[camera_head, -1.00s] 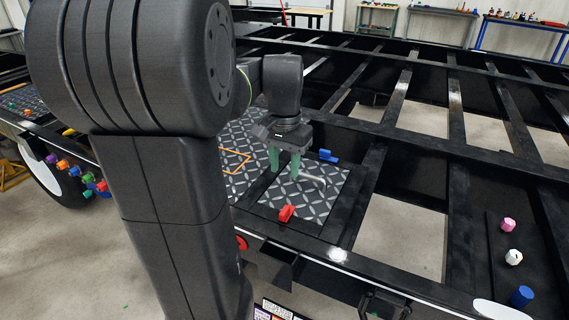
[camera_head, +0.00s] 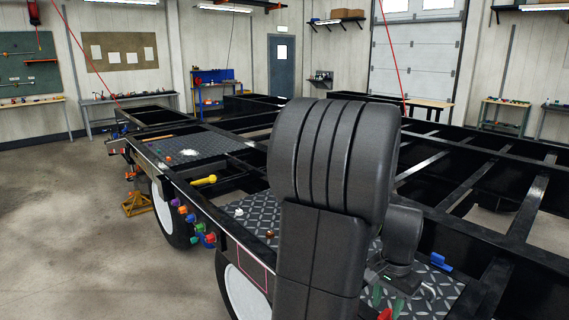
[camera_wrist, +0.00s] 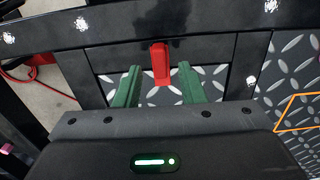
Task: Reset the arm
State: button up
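My gripper (camera_head: 387,297) hangs at the lower right of the head view, over the diamond plate (camera_head: 460,292) of the trailer frame. The wrist view shows its two green fingers (camera_wrist: 159,86) spread apart and empty. A red block-like piece (camera_wrist: 161,63) lies ahead of the fingertips, between their lines and apart from them. It also shows at the bottom edge of the head view (camera_head: 385,314), partly cut off. My arm's dark links fill the middle of the head view and hide part of the plate.
A blue piece (camera_head: 440,262) and a silver hooked handle (camera_head: 428,290) are on the plate beside my gripper. Several coloured knobs (camera_head: 190,219) line the trailer's left side. A yellow piece (camera_head: 205,180) lies farther along. Open concrete floor (camera_head: 60,230) is at the left.

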jog(key=shift+f, duration=1.4)
